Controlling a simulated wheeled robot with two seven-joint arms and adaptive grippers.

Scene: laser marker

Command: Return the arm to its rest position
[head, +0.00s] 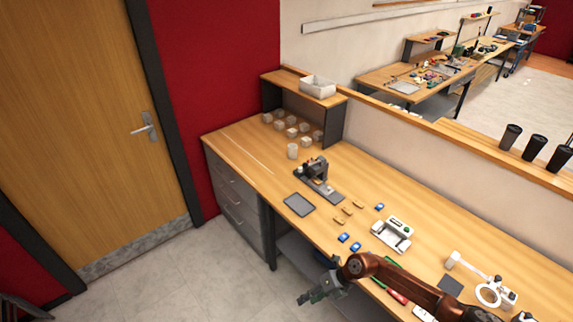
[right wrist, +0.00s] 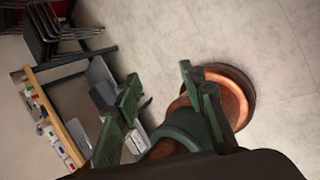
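My right arm comes in from the lower right in the head view and reaches out past the front edge of the workbench. My right gripper (head: 318,292) hangs over the floor in front of the bench, clear of everything on it. In the right wrist view its two green fingers (right wrist: 165,95) stand well apart with nothing between them. My left gripper does not show in either view. The laser marker (head: 316,174) stands on the bench, with a dark flat pad (head: 299,205) beside it.
The workbench (head: 236,142) holds a white device (head: 393,234), small blue items (head: 344,237), brown pieces (head: 347,210), several clear cups (head: 291,132) under a shelf, and a magnifier (head: 489,294). The floor (head: 190,270) left of my gripper is free. Stacked chairs (right wrist: 52,30) show in the right wrist view.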

